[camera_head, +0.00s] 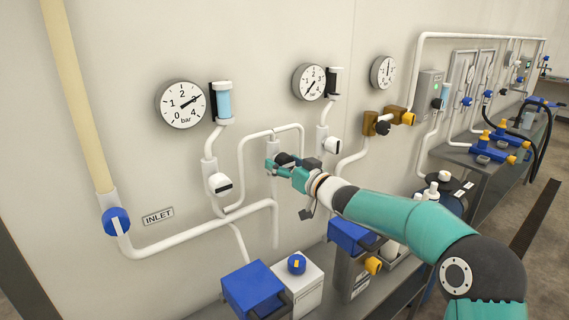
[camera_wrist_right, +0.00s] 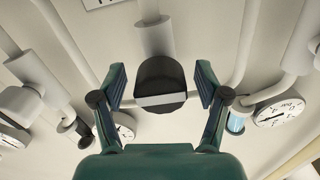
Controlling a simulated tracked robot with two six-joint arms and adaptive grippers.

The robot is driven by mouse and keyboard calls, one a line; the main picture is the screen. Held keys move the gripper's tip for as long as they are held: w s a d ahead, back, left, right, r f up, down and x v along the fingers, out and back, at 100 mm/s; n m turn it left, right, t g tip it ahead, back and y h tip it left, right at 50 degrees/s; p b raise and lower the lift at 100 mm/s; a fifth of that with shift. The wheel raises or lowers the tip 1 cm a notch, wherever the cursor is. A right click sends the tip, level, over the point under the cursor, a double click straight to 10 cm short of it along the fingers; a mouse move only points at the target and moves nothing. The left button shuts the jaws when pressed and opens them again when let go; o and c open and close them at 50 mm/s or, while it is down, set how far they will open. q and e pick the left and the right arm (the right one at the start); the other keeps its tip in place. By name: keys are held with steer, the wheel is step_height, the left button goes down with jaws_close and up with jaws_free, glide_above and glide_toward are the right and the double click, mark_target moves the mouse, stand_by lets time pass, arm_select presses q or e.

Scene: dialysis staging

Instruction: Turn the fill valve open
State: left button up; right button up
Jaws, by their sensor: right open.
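A dark valve knob (camera_wrist_right: 160,80) with a pale front edge sits on a white vertical pipe (camera_wrist_right: 153,35) in the right wrist view. My right gripper (camera_wrist_right: 161,84) is open, with one teal finger on each side of the knob; gaps show between the fingers and the knob. In the head view my right gripper (camera_head: 279,164) is at the wall pipes and partly covers the same dark knob (camera_head: 285,158). No readable label marks this knob as the fill valve. My left gripper is not in view.
White valves with black ends (camera_head: 220,184) and (camera_head: 332,146) flank the gripper. Pressure gauges (camera_head: 182,104), (camera_head: 309,82) hang above. A blue inlet valve (camera_head: 116,221) is at left. A blue box (camera_head: 252,290) and a white unit (camera_head: 303,285) stand below.

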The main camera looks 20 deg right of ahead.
steer(key=c, duration=1.2)
steer(key=shift+o, duration=0.2)
steer(key=shift+n, duration=0.3)
steer(key=n+b, duration=0.1)
steer(key=n, duration=0.3)
steer(key=shift+b, duration=0.4)
steer(key=n+b, duration=0.1)
steer(key=n, duration=0.3)
steer(key=shift+n, duration=0.4)
steer(key=n+b, duration=0.2)
steer(key=n, duration=0.3)
steer(key=shift+f, duration=0.1)
steer(key=shift+n+b, duration=0.6)
steer(key=shift+n, duration=1.2)
steer(key=shift+f, duration=0.15)
